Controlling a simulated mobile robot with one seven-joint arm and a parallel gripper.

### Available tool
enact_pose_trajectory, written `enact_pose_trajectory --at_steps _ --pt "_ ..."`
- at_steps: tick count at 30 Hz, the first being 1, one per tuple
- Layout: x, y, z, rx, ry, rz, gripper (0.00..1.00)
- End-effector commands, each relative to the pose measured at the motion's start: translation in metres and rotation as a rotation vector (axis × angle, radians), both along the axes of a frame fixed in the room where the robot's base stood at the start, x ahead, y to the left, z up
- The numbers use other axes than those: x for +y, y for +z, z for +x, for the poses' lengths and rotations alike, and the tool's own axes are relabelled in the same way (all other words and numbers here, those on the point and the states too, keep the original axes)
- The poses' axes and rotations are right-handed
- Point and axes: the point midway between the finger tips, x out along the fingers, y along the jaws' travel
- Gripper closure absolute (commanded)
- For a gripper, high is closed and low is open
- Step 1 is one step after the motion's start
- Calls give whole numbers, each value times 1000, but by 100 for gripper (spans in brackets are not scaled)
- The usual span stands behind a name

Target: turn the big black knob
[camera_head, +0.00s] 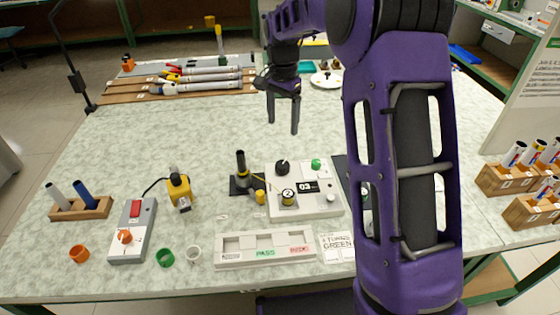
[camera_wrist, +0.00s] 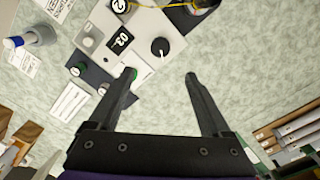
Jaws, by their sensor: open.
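The big black knob (camera_head: 282,167) sits on the upper left of a white panel box (camera_head: 325,206) lying on the table. In the wrist view the black knob (camera_wrist: 160,46) has a pale pointer mark and lies beyond the gap between the fingertips. My gripper (camera_head: 283,124) is open and empty, in the air above and behind the box, apart from the knob. In the wrist view my gripper (camera_wrist: 160,75) has its fingers spread wide, and the left fingertip partly covers the green knob.
The box also carries a green knob (camera_head: 316,164), a "03" display (camera_head: 308,187) and a round dial marked 2 (camera_head: 289,196). A black stand (camera_head: 241,174) is close on its left. A PASS tray (camera_head: 264,247) lies in front. The table behind the box is clear.

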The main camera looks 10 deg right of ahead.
Motion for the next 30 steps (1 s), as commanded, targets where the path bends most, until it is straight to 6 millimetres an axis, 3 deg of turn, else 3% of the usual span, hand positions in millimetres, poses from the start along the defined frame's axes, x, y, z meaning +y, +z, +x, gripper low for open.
enact_pose_trajectory --at_steps 9,18,24,30 --pt "0 -73 -1 3 0 1 18" --pt "1 -129 0 0 0 1 18" --pt "0 -146 0 -2 1 1 18" --pt "0 -149 1 -3 1 1 18"
